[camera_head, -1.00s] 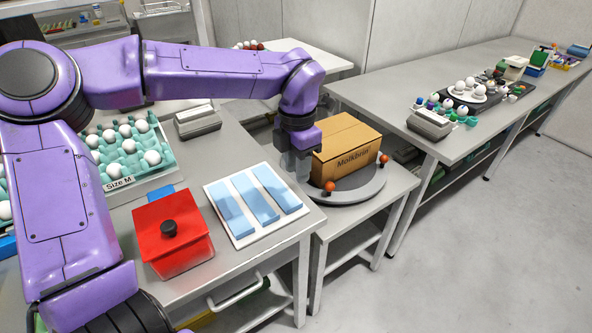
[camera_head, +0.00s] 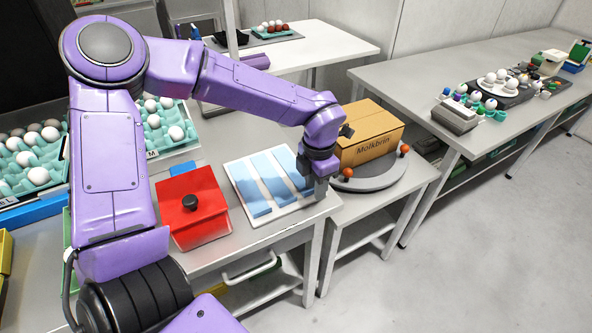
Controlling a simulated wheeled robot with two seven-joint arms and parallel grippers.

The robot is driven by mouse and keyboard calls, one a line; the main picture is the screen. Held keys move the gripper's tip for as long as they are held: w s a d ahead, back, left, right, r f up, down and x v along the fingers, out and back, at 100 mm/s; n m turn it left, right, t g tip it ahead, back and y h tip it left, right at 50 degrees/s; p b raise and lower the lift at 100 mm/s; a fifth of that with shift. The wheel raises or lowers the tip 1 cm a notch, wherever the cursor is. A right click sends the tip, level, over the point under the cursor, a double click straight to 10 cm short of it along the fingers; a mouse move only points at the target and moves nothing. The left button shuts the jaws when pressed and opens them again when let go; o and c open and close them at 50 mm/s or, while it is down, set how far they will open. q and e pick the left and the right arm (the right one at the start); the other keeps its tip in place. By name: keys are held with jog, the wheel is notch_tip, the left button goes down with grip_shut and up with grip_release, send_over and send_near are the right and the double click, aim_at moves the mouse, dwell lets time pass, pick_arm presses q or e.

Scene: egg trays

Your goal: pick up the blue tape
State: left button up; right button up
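Several light-blue tape strips lie side by side on a white board (camera_head: 238,175) near the front edge of the grey table. They include a left strip (camera_head: 248,190), a middle strip (camera_head: 271,178) and a right strip (camera_head: 291,167). My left gripper (camera_head: 320,188) points down at the board's right edge, just right of the right strip. Its fingers are small and partly hidden by the wrist, so I cannot tell whether they are open or touch a strip. My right gripper is not in view.
A red box with a black knob (camera_head: 194,232) stands left of the board. A cardboard box (camera_head: 367,148) sits on a round grey turntable (camera_head: 378,181) just right of my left gripper. Egg trays (camera_head: 172,135) lie to the left. The floor at right is clear.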

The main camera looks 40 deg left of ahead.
pick_arm(q)
jog(key=c, duration=0.5)
jog(key=shift+r, duration=0.15)
